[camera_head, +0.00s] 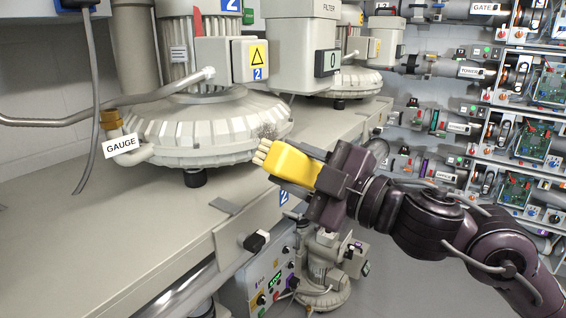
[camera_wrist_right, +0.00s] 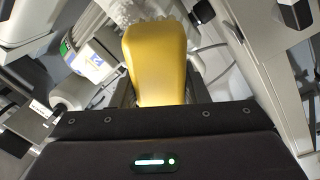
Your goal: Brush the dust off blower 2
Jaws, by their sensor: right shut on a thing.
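Blower 2 (camera_head: 190,130) is a pale, round ribbed housing on the bench, with a blue "2" label on its box and a "GAUGE" tag at its left. A small grey speckled patch, which looks like dust, shows on its right rim (camera_head: 268,131). My right gripper (camera_head: 322,180) is shut on a yellow brush (camera_head: 290,164) with pale bristles. The bristles point left and are close to the blower's right rim; I cannot tell if they touch. In the right wrist view the yellow brush (camera_wrist_right: 157,62) fills the middle between the fingers, its bristles at the top. My left gripper is not in view.
The bench (camera_head: 110,240) is clear in front of the blower. A second blower (camera_head: 340,82) stands behind it to the right. A control box (camera_head: 270,285) and another machine (camera_head: 325,270) sit below the bench edge. Shelves with tubes and circuit boards (camera_head: 540,85) line the right.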

